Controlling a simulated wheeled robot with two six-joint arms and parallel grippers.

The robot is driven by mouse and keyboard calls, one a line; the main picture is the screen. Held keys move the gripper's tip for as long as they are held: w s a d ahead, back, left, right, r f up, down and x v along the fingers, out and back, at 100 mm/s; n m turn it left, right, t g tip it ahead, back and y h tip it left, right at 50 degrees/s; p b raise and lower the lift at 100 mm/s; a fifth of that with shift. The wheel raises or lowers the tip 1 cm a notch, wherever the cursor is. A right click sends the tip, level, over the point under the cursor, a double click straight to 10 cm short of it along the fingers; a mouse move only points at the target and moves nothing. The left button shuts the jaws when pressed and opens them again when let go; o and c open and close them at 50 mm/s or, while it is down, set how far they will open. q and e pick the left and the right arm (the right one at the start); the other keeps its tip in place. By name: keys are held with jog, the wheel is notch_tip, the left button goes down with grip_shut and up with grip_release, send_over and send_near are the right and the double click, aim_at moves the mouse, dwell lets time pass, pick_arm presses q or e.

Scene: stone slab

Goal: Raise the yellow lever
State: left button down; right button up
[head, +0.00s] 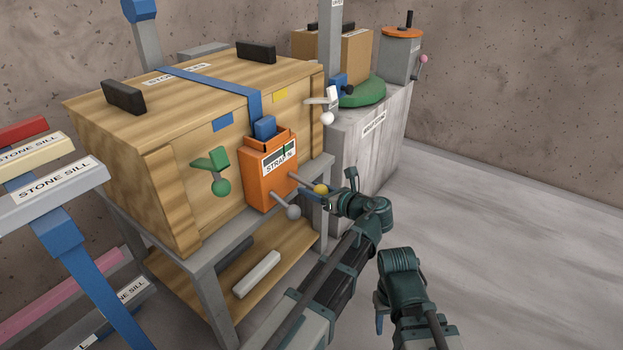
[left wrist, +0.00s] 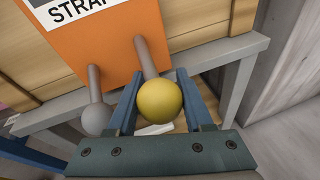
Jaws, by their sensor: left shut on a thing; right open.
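The yellow lever is a grey rod with a yellow ball knob (head: 321,189), sticking out and slightly down from the front of an orange box (head: 258,188) labelled "STRAP". In the left wrist view the yellow knob (left wrist: 160,100) sits between the blue fingers. My left gripper (head: 325,197) is shut on this lever; its fingers are partly hidden in the head view. A second lever with a grey knob (head: 293,212) is beside it on the left and apart from the gripper. My right gripper (head: 380,312) is low, away from the box, open and empty.
The orange box is on the front of a wooden crate (head: 195,108) with a blue strap, standing on a grey bench. A stone plinth (head: 372,150) is behind. The floor at right is clear.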

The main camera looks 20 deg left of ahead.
pick_arm(q)
notch_tip(320, 180, up, 5)
jog(key=g+h+p, duration=0.1)
jog(key=h+p, duration=0.1)
jog(key=p, duration=0.4)
jog(key=n+g+h+p, duration=0.1)
jog(key=h+p, duration=0.2)
jog(key=p, duration=0.4)
jog(key=shift+r+g, duration=0.1)
jog(key=shift+g, duration=0.2)
jog(key=shift+a+h+p, duration=0.1)
jog(key=shift+h+p, duration=0.3)
jog(key=shift+p, duration=0.2)
jog(key=shift+w+r, duration=0.1)
jog(key=shift+a+r, duration=0.1)
jog(key=shift+r, duration=0.1)
jog(key=shift+c, duration=1.6)
grip_release()
